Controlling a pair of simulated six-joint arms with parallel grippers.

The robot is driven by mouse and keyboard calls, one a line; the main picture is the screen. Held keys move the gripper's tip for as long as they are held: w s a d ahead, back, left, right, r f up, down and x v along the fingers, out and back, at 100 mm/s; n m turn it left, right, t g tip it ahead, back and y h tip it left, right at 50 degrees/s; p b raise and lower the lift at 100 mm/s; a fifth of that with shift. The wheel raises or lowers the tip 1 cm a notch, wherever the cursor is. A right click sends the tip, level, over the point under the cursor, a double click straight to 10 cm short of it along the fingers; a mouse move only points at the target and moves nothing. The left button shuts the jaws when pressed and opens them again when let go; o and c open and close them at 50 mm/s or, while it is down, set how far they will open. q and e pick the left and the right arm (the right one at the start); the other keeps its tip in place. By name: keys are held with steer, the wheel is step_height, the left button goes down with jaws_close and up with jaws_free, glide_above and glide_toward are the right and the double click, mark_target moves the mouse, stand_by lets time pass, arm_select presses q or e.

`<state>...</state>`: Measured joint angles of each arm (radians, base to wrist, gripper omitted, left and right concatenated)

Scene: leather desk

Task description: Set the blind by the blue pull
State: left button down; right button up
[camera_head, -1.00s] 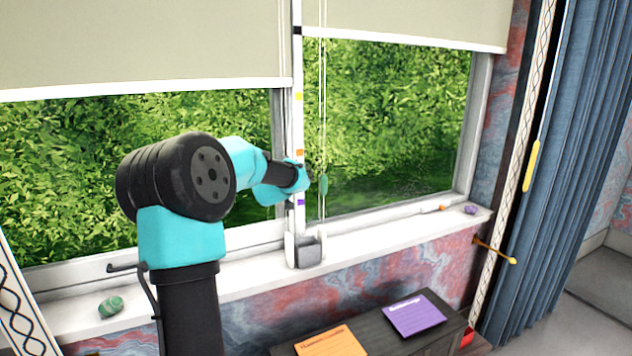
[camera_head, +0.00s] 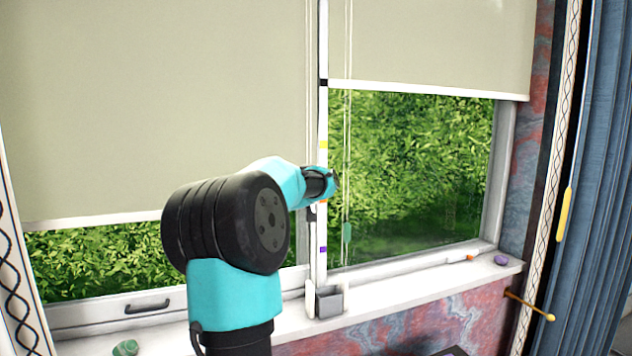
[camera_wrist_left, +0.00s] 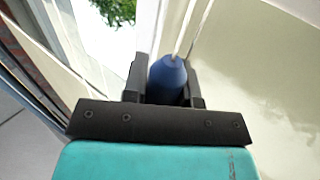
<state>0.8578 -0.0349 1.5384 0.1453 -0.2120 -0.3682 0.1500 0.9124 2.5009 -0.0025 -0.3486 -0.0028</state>
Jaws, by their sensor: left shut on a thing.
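The blue pull (camera_wrist_left: 168,80) is between the jaws of my left gripper (camera_wrist_left: 165,88) in the wrist view, with its cords running up from it. In the head view my left gripper (camera_head: 332,184) is at the white window post (camera_head: 323,120), just above its orange mark, and hides the pull. The left cream blind (camera_head: 150,110) hangs over most of the left pane; its white bottom bar (camera_head: 110,215) is low, its right end hidden by my arm. The post carries black, yellow, orange and purple marks. My right gripper is not in view.
The right blind (camera_head: 430,45) covers the upper right pane. A grey box (camera_head: 329,301) sits at the post's foot on the sill. A blue curtain (camera_head: 600,150) hangs at the right.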

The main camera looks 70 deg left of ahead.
arm_select(q)
steer(key=c, duration=0.9)
jaws_free()
steer(key=v, duration=1.7)
steer(key=shift+s+d, duration=0.15)
steer(key=shift+s, duration=0.05)
steer(key=shift+w+f, duration=0.1)
